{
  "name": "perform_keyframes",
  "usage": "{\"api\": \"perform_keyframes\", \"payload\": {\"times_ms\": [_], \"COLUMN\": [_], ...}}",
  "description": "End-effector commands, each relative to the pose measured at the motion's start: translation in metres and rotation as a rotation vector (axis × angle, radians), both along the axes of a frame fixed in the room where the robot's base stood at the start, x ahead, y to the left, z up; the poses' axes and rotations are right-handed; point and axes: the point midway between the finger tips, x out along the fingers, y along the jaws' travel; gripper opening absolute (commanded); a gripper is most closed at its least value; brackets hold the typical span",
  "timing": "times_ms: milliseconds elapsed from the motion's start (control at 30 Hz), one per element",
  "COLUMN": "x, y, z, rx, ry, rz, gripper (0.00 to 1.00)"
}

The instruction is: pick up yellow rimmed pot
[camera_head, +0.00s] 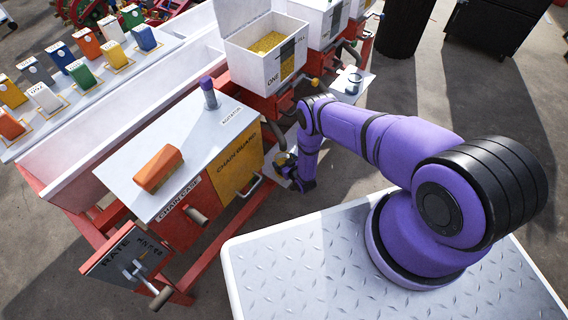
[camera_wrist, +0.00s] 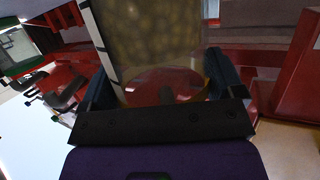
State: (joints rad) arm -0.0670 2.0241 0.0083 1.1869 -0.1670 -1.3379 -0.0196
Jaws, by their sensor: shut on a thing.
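The yellow rimmed pot (camera_head: 284,159) is small and partly hidden by my gripper in the head view, low beside the machine's right side, with some yellow showing on it. My gripper (camera_head: 292,167) is at the pot, arm reaching down. In the wrist view my gripper (camera_wrist: 163,88) has a dark finger on each side of a rounded, reddish, see-through thing, which I take to be the pot, and is shut on it. A yellow-brown surface shows behind it. Whether the pot touches anything below cannot be told.
A white bin of yellow grains (camera_head: 268,62) stands above and left of my gripper. The yellow chain guard (camera_head: 237,165) and its handle are close on the left. An orange block (camera_head: 159,169) lies on the machine's white top. Open floor (camera_head: 350,165) lies to the right.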

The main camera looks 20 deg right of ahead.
Motion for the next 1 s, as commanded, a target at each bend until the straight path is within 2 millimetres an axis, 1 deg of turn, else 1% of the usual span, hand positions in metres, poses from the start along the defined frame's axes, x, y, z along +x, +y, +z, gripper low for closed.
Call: {"api": "perform_keyframes", "payload": {"times_ms": [167, 267, 467, 700, 800, 900, 1000], "x": [0.001, 0.002, -0.043, -0.102, -0.123, -0.139, -0.150], "y": [0.000, 0.000, 0.001, 0.004, 0.004, 0.005, 0.005], "z": [0.016, 0.030, 0.033, 0.039, 0.041, 0.043, 0.044], "rx": [0.000, 0.000, 0.001, 0.001, 0.001, 0.000, 0.000], "ry": [-0.003, -0.002, 0.004, 0.003, 0.003, 0.002, 0.001], "rz": [-0.001, -0.001, -0.001, 0.001, 0.001, 0.000, 0.000], "gripper": [0.35, 0.35, 0.35, 0.35, 0.35, 0.35, 0.35]}}
